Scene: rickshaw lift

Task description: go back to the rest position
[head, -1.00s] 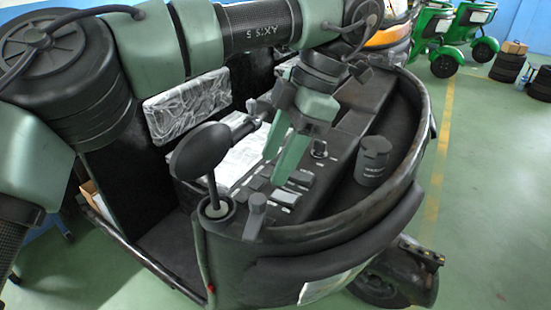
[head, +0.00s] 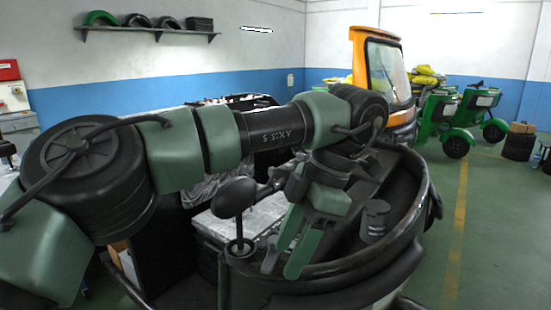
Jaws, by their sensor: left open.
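My left arm comes in from the left and arches over the open body of a black rickshaw (head: 345,285). My left gripper (head: 281,270) points down with its two green fingers apart and nothing between them. It is in front of the dashboard and just right of a dark round mirror (head: 234,197) on a stalk. A black cylindrical cup (head: 374,221) stands on the dashboard to the right of the gripper. The fingers cover part of the dashboard, and I cannot tell how far above it they are. My right gripper is not in view.
An orange-topped rickshaw (head: 361,50) stands behind. Green vehicles (head: 440,120) and stacked tires (head: 518,146) stand at the back right. The green floor (head: 505,230) on the right is clear.

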